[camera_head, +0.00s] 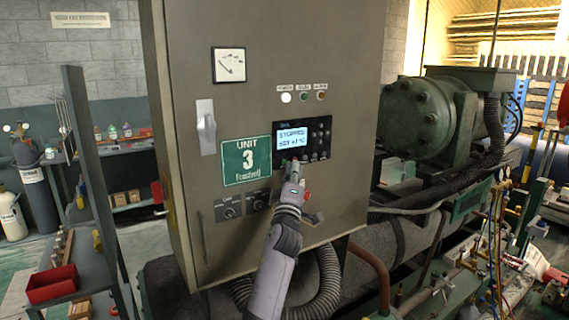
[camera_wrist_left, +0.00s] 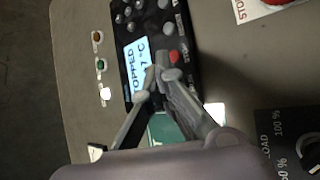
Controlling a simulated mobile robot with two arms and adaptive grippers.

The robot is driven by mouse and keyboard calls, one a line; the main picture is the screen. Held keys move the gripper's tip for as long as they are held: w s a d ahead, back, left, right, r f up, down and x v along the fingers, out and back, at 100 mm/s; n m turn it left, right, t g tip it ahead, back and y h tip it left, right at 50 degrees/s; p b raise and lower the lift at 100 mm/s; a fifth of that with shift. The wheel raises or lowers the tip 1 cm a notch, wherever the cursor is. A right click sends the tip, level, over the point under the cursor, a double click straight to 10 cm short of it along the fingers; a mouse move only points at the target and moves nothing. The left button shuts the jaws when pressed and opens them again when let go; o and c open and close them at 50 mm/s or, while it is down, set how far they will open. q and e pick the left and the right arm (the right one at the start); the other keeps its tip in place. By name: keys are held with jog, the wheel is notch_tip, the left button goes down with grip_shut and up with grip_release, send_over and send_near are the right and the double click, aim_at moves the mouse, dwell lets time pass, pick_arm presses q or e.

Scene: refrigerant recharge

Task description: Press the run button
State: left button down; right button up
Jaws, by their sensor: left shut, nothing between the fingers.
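The black controller panel (camera_head: 302,139) is on the grey cabinet door. Its lit screen (camera_head: 291,138) reads "STOPPED" with a set value below; the screen also shows in the left wrist view (camera_wrist_left: 136,70). My left gripper (camera_head: 290,166) is shut and empty, with its fingertips at the panel's lower edge under the screen. In the left wrist view the fingertips (camera_wrist_left: 161,72) lie beside the screen, close to a red button (camera_wrist_left: 174,57) and grey keys. I cannot make out a run button label; the fingers cover part of the key row. Contact cannot be told. My right gripper is not in view.
A red stop knob (camera_head: 306,195) sits just below right of the panel. Three small lamps (camera_head: 304,97) are above it, with the left one lit white. A green "UNIT 3" sign (camera_head: 246,161), a gauge (camera_head: 229,65) and a door handle (camera_head: 206,127) are to the left.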

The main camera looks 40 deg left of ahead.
pick_arm(q)
jog(key=shift+a, duration=0.1)
dwell(0.4)
jog(key=shift+w+a, duration=0.2)
jog(key=shift+a, duration=0.15)
jog(key=shift+w+a+b, duration=0.1)
jog(key=shift+a+b, duration=0.2)
dwell(0.6)
jog(key=shift+d, duration=0.15)
jog(key=shift+s+d, duration=0.35)
jog(key=shift+d, duration=0.2)
jog(key=d, duration=0.1)
jog(key=s+d, duration=0.1)
jog(key=d, duration=0.2)
jog(key=shift+s+d, duration=0.3)
jog(key=shift+s, duration=0.1)
